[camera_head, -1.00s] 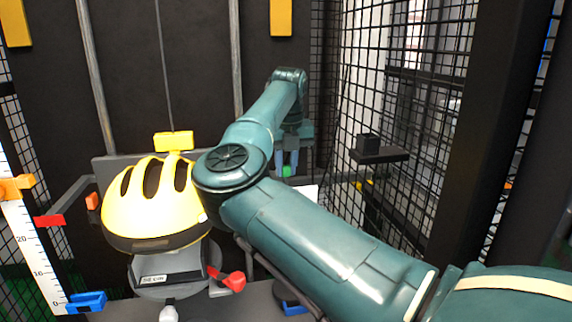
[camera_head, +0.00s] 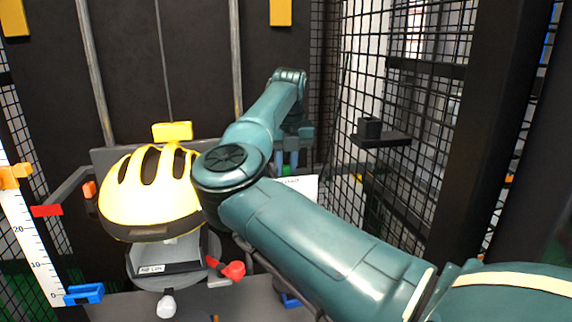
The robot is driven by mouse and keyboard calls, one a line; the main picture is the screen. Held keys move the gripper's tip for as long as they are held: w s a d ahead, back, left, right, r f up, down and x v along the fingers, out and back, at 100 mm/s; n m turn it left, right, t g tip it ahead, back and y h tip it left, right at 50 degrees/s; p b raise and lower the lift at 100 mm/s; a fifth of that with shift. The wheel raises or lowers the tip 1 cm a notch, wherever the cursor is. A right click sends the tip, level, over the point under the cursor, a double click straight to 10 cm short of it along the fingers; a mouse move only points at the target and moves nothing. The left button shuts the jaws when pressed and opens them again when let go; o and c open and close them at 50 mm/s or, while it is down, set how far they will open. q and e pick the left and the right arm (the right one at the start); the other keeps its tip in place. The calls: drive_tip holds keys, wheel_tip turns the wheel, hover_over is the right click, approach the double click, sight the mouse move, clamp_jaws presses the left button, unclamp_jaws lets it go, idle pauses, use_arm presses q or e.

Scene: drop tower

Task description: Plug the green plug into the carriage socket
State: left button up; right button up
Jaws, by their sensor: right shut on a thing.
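My right arm crosses the view from the lower right. Its gripper (camera_head: 287,163) points down behind the arm, near the back panel. It is shut on the green plug (camera_head: 286,170), of which only a small green patch shows between the bluish fingers. The plug is right of the yellow helmet (camera_head: 150,195) and appears clear of it. The carriage (camera_head: 120,156) is partly seen as a grey plate behind the helmet. I cannot make out its socket; my arm may hide it. My left gripper is not in view.
A white scale (camera_head: 28,245) with orange, red and blue markers stands at left. A red knob (camera_head: 233,270) sits below the helmet. A black shelf (camera_head: 381,139) with a small black box (camera_head: 369,127) is on the mesh wall at right.

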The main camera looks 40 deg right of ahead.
drive_tip(key=shift+f, duration=0.3)
drive_tip(key=o, duration=0.8)
drive_tip(key=shift+o, duration=0.2)
wheel_tip(320, 180, up, 13)
drive_tip(key=s+p, duration=0.1)
drive_tip(key=shift+s+a, duration=0.4)
drive_tip(key=shift+a, duration=0.05)
